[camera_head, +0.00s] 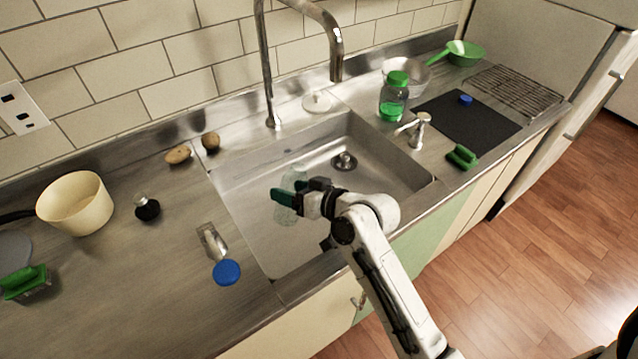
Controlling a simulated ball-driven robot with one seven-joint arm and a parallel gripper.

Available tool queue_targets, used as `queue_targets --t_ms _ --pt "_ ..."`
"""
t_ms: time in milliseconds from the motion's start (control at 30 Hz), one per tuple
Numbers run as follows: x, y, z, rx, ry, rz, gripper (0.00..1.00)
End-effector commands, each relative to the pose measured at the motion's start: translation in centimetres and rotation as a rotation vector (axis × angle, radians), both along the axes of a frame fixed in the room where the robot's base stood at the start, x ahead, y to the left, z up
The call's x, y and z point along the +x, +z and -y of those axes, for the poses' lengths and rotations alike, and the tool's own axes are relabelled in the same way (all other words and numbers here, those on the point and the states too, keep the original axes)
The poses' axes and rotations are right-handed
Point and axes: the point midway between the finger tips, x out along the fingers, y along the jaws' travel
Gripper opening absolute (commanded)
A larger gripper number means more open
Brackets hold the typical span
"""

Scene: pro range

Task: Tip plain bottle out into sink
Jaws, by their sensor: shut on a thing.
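My gripper (287,196) is over the left part of the steel sink (250,232), with its green fingers shut on a clear, see-through bottle (285,217). Parts of the bottle show above and below the fingers, faint against the basin. The fingers hide its middle. I cannot tell its exact tilt or whether there is liquid in it. The sink basin is otherwise open, with a round drain fitting (344,161) at its back right.
A tall faucet (334,60) arches over the back of the sink. A green-lidded jar (394,98) and soap dispenser (418,132) stand at the right. A blue lid (226,272) and metal piece (212,241) lie left of the sink.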

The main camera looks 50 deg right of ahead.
Motion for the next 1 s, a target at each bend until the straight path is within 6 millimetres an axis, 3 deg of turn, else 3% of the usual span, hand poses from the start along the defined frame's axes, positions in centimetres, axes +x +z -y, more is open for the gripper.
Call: queue_targets --t_ms 67,300,500,1000 --pt "0.0 0.7 -0.6 -0.063 0.003 -0.002 0.29" --pt "0.0 -0.2 -1.5 -0.251 0.002 -0.005 0.29" --pt "0.0 0.6 -1.9 -0.357 0.0 -0.007 0.29" --pt "0.0 0.9 -2.2 -0.418 -0.001 -0.007 0.29"
